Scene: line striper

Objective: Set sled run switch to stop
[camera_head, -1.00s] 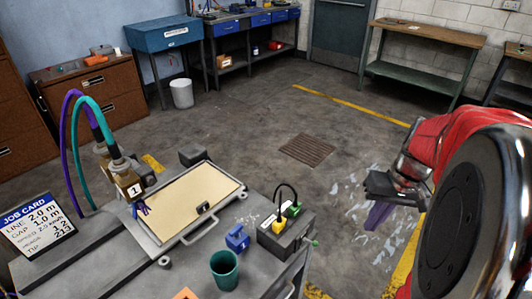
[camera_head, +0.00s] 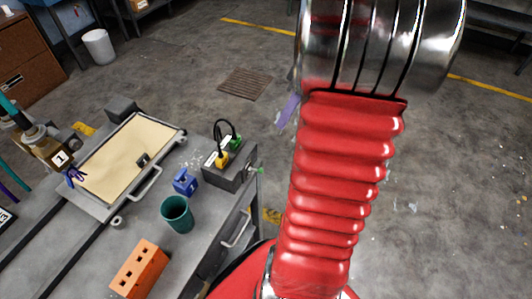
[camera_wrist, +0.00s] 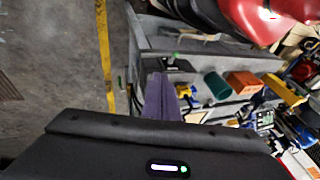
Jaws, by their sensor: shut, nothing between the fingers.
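A dark control box (camera_head: 230,168) with a yellow and a green plug and a looped black cable sits at the right edge of the grey bench. A small green-tipped lever (camera_head: 258,170) sticks out from its right side; it may be the run switch, but its label and setting are too small to read. My gripper (camera_head: 288,112) shows only as a purple fingertip past my red arm, apart from the box, above and right of it in the picture. In the wrist view the purple fingers (camera_wrist: 161,97) are together and empty, with the bench beyond them.
A blue block (camera_head: 185,182), a teal cup (camera_head: 177,214) and an orange brick (camera_head: 138,268) stand on the bench near the box. A framed tan panel (camera_head: 128,158) lies left of it. A bench handle (camera_head: 236,230) projects at the side. Floor with a drain grate (camera_head: 245,84) lies behind.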

